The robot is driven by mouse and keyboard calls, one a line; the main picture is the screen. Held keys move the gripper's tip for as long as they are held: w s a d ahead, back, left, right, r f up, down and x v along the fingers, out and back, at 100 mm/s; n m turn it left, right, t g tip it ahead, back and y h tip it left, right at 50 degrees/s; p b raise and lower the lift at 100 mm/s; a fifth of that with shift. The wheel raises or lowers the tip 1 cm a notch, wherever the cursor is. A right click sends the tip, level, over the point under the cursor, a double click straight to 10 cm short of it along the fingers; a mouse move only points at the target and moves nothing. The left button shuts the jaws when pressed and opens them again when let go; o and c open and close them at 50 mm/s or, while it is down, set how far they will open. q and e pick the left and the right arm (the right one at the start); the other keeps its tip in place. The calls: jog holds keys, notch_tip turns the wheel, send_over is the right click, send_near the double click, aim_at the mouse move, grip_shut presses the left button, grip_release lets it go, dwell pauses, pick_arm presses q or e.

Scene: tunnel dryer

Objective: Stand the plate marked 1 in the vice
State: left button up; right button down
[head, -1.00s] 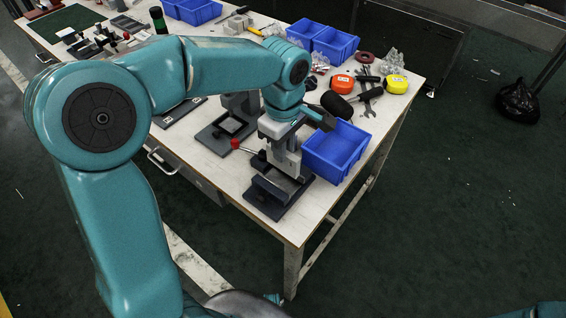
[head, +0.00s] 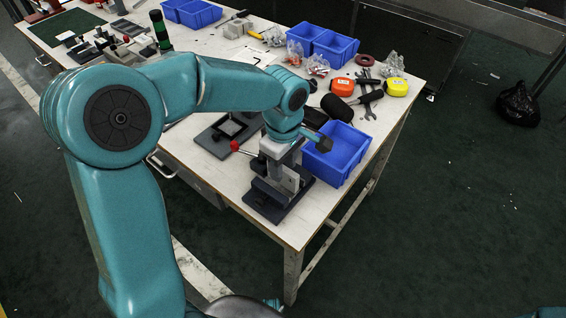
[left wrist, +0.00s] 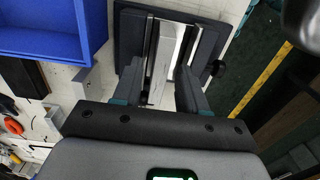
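The vice (head: 264,205) is a dark block on a base at the near corner of the bench. It also shows in the left wrist view (left wrist: 128,40), with its jaws to either side of a pale grey plate (left wrist: 160,60). In the head view the plate (head: 287,181) stands upright below my left gripper (head: 281,166), its lower edge at or between the jaws. My left fingers (left wrist: 163,82) are on either side of the plate and appear closed on it. I cannot read its mark, and its lower edge is hidden. My right gripper is not in view.
A blue bin (head: 338,152) stands close to the right of the vice. A red-knobbed lever (head: 235,146) is to its left. A dark stand (head: 222,137), tape measures (head: 396,87), wrenches (head: 368,106) and more blue bins (head: 325,44) lie farther back.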

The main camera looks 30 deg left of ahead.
pick_arm(q)
jog(key=shift+r, duration=0.1)
jog(key=shift+r, duration=0.35)
notch_tip(320, 180, up, 11)
jog(key=p, duration=0.2)
jog(key=shift+r, duration=0.2)
